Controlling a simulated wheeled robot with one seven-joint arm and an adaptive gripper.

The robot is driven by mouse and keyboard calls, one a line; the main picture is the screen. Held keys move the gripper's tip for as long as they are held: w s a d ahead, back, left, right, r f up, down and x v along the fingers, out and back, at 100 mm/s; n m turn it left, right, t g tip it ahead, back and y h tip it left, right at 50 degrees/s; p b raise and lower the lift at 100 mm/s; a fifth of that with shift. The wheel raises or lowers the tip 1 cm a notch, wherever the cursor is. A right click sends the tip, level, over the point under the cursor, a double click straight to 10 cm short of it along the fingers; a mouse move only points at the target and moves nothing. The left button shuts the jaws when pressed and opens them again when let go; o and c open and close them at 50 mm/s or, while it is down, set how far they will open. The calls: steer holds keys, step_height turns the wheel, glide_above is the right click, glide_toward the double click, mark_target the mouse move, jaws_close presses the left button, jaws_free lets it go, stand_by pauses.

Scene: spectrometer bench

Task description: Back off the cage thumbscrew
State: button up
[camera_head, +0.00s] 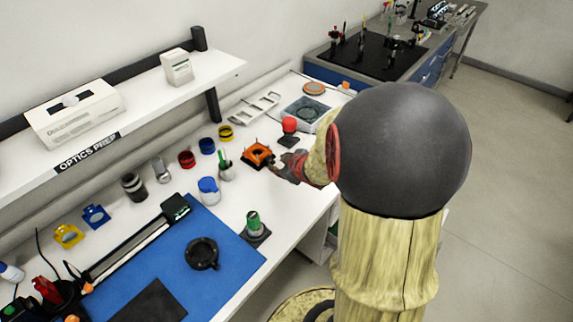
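An orange cage mount (257,155) with dark corners sits on the white bench, near the middle of the view. My gripper (277,165) is at its right side, low over the bench, touching or very close to it. The cage thumbscrew is too small or hidden by the gripper to make out. The fingers are small and partly hidden by my wrist, so whether they are open or shut does not show. My arm covers the bench to the right.
A red-topped post (289,127) stands just behind my gripper. A small cup with green tools (225,168) and a blue-lidded jar (208,190) stand to the left. A green-topped post (254,226) stands in front. A shelf (150,88) overhangs the back left.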

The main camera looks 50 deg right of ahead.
steer(key=v, duration=0.7)
stand_by(0.4)
steer(key=s+d+f+m+g+h, duration=0.2)
steer(key=s+d+m+g+h, duration=0.25)
steer(key=s, duration=0.45)
steer(key=s+r+m+g+y, duration=0.1)
steer(key=s+r+m+g, duration=0.1)
steer(key=s, duration=0.1)
steer(key=a+r+n+t+y, duration=0.1)
steer(key=a+r+y, duration=0.2)
steer(key=a, duration=1.2)
steer(key=a+r+n+t+y, duration=0.1)
steer(key=a+r+n+y, duration=0.1)
steer(key=a+r, duration=0.7)
steer(key=a+y, duration=0.1)
steer(key=a, duration=0.6)
steer(key=shift+w+a, duration=0.3)
steer(key=shift+a, duration=0.05)
